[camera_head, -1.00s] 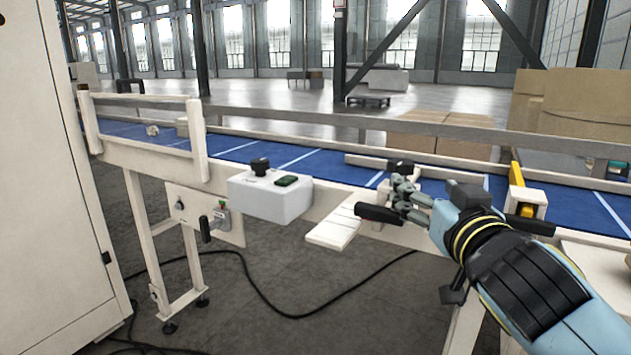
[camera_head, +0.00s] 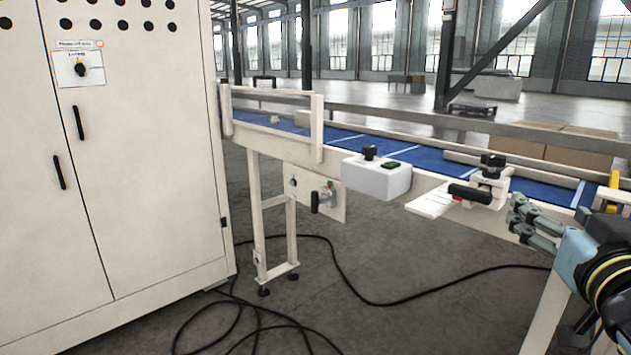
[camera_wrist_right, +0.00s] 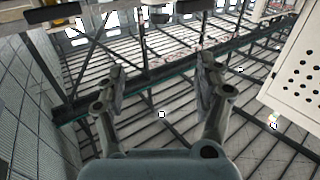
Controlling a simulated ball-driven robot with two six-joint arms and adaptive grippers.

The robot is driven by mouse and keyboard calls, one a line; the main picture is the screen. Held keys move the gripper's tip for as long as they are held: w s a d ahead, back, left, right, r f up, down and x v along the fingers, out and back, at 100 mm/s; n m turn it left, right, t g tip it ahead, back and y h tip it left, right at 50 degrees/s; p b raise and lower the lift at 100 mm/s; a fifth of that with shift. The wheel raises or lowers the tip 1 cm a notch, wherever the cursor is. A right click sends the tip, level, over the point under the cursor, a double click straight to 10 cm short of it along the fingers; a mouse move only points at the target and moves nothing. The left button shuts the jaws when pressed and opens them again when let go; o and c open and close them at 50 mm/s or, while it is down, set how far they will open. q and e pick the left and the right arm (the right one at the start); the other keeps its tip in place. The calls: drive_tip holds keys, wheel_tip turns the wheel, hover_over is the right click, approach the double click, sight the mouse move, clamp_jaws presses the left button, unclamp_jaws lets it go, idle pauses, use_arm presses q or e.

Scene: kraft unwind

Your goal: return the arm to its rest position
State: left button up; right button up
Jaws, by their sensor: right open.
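My right gripper (camera_head: 532,222) is at the right side of the head view, in front of the conveyor's near side. It is open and empty. In the right wrist view its two fingers (camera_wrist_right: 161,92) stand apart with nothing between them, and the roof beams show beyond. In the head view the fingertips are just right of a black-handled clamp (camera_head: 470,193) on the conveyor edge, and look apart from it. My left gripper is in neither view.
The blue conveyor (camera_head: 340,138) runs across behind the gripper. A white box with a black knob (camera_head: 375,178) sits on its near edge. A tall white cabinet (camera_head: 140,190) stands at the left. Black cables (camera_head: 390,303) lie on the open grey floor.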

drive_tip(key=s+f+g+y+b, duration=0.1)
drive_tip(key=s+f+g, duration=0.2)
drive_tip(key=f, duration=1)
drive_tip(key=s+f+n+g+b, duration=0.1)
drive_tip(key=s+f+g, duration=0.15)
drive_tip(key=f, duration=1.15)
drive_tip(key=s+f+g+y+b, duration=0.1)
drive_tip(key=s+f+g, duration=0.25)
drive_tip(key=f, duration=0.95)
drive_tip(key=s+f+g+y+b, duration=0.1)
drive_tip(key=s+f+g, duration=0.2)
drive_tip(key=s+f, duration=1.2)
use_arm(q)
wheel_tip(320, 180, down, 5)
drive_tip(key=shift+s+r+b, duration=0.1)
drive_tip(key=shift+b, duration=0.25)
use_arm(e)
drive_tip(key=s+f+n+g, duration=0.1)
drive_tip(key=s+f, duration=0.2)
drive_tip(key=s, duration=0.4)
drive_tip(key=s+a+f+g, duration=0.1)
drive_tip(key=s+f+g, duration=0.1)
drive_tip(key=s, duration=0.5)
drive_tip(key=s+a+f+n+g+y, duration=0.1)
drive_tip(key=s+f, duration=0.4)
drive_tip(key=s, duration=0.2)
drive_tip(key=shift+n+g, duration=0.3)
